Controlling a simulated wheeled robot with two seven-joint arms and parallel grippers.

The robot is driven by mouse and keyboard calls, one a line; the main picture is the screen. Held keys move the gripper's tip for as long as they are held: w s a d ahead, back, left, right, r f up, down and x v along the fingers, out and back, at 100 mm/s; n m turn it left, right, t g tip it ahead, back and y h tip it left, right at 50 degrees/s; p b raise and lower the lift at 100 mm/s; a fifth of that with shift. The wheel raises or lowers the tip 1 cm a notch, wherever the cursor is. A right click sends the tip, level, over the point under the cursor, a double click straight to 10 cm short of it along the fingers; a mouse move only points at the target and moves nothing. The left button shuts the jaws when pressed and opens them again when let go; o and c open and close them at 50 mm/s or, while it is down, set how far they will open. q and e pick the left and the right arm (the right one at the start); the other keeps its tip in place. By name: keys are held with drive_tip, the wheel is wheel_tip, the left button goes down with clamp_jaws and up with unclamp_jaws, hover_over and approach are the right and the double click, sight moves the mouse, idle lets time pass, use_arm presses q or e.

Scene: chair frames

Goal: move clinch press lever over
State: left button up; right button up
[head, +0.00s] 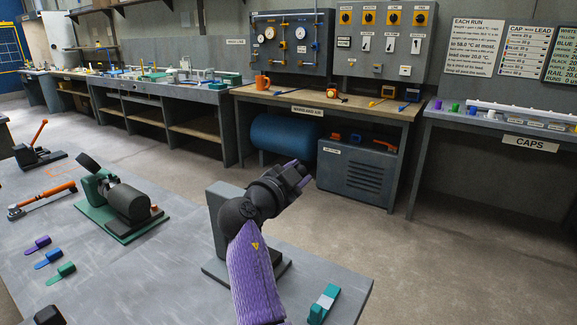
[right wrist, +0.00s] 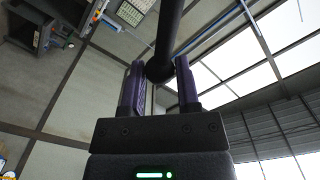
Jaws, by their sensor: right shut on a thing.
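The clinch press (head: 215,215) appears to be the dark grey stand with an upright plate and flat base on the near bench, partly hidden behind my right arm. My right gripper (head: 298,173) is above and right of its upright, pointing up and to the right. In the right wrist view, the purple fingers of my right gripper (right wrist: 160,80) are shut on the dark round knob at the end of the lever (right wrist: 168,32). The lever's dark rod runs up out of that picture. In the head view the lever is hidden by my gripper. My left gripper is not in view.
On the bench stand a green-based machine (head: 128,205), an orange-handled press (head: 38,150) and an orange-handled tool (head: 42,200). Coloured tags (head: 60,272) lie at left, a teal-and-white block (head: 324,304) near the right edge. Open floor lies beyond the bench.

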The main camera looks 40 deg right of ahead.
drive_tip(key=shift+w+a+r+b, duration=0.2)
drive_tip(key=shift+w+r, duration=0.35)
drive_tip(key=shift+r, duration=0.1)
drive_tip(key=shift+w+a+r+b, duration=0.15)
drive_tip(key=shift+w+r+b, duration=0.05)
drive_tip(key=shift+w+r, duration=0.4)
drive_tip(key=shift+s, duration=0.1)
